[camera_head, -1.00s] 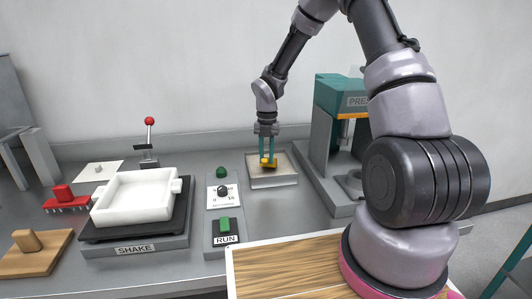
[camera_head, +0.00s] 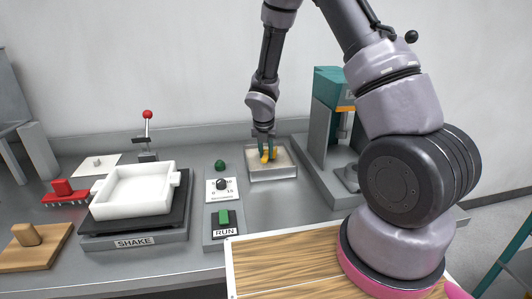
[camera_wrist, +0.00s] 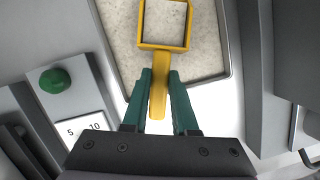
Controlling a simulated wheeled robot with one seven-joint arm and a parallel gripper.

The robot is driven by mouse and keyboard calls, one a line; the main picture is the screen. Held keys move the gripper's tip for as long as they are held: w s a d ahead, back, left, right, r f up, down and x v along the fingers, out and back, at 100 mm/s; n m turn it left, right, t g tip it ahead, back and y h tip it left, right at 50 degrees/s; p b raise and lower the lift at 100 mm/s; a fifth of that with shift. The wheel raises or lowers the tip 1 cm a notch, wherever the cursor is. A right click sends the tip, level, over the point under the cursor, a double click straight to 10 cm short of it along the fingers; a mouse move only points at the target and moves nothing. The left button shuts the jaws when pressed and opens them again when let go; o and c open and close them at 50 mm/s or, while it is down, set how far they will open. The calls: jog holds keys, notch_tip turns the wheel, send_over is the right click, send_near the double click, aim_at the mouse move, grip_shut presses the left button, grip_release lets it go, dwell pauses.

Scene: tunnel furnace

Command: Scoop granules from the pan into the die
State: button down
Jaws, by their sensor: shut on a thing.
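My gripper (camera_head: 264,150) is shut on the handle of a yellow scoop (camera_head: 268,154). In the wrist view the green fingers (camera_wrist: 157,85) pinch the handle, and the scoop's square head (camera_wrist: 147,42) points away from them. The scoop is over the pan (camera_head: 273,176), a shallow metal tray of pale granules. Pale speckled material shows inside the scoop's head; I cannot tell whether it lies in the scoop or in the pan below. The pan's rim also shows in the wrist view (camera_wrist: 224,76). I cannot clearly make out the die.
A teal and grey press (camera_head: 325,110) stands right of the pan. A control panel with a green RUN button (camera_head: 224,217) is to its left. Farther left are a white tray (camera_head: 135,205) on the SHAKE stand (camera_head: 135,242) and a red-knobbed lever (camera_head: 147,115). A wooden board (camera_head: 290,262) lies in front.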

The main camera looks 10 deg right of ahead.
jog(key=shift+s+a+r+t, duration=0.2)
jog(key=shift+s+r+t, duration=0.15)
jog(key=shift+r, duration=0.2)
jog(key=shift+s+a+r+t, duration=0.15)
jog(key=shift+s+r+t, duration=0.1)
jog(key=shift+s+r, duration=0.25)
jog(key=shift+s+r+t+h, duration=0.15)
jog(key=shift+r+t+h, duration=0.15)
jog(key=shift+r, duration=0.35)
jog(key=shift+s, duration=0.1)
